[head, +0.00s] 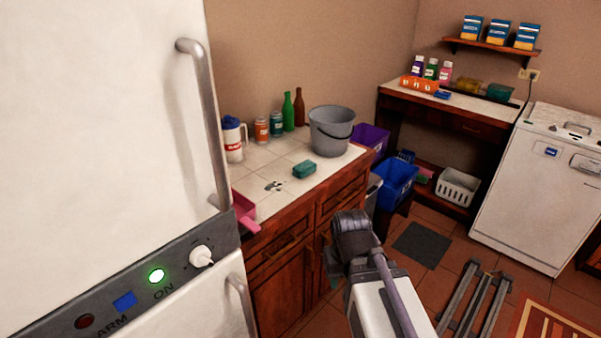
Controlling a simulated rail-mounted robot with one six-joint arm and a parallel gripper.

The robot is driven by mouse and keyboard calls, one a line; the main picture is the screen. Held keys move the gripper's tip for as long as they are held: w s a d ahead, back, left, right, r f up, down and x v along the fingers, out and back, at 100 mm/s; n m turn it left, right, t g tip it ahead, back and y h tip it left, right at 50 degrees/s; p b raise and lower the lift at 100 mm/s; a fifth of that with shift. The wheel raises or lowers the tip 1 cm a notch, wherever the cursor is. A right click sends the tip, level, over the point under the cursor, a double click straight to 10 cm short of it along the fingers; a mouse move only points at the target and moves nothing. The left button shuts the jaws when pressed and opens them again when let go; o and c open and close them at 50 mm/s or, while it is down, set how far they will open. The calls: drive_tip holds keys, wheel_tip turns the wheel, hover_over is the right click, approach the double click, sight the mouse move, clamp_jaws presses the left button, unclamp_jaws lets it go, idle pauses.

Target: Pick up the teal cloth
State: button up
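The teal cloth (304,169) is a small folded block lying on the tiled counter (285,207), in front of the grey bucket and right of a dark spill mark. My gripper (333,266) is at the end of my arm, in front of the counter's cabinet doors and below the counter top. It is apart from the cloth, lower and to the right. My arm's wrist hides most of the gripper, so its fingers cannot be made out clearly.
A grey bucket (332,130), green and brown bottles (288,112) and a white jug (233,140) stand behind the cloth. A pink dustpan (243,212) lies at the counter's left end. The white fridge (95,120) blocks the left side. Tiles around the cloth are mostly clear.

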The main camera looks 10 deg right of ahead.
drive_tip(key=shift+o, duration=0.3)
drive_tip(key=o, duration=0.8)
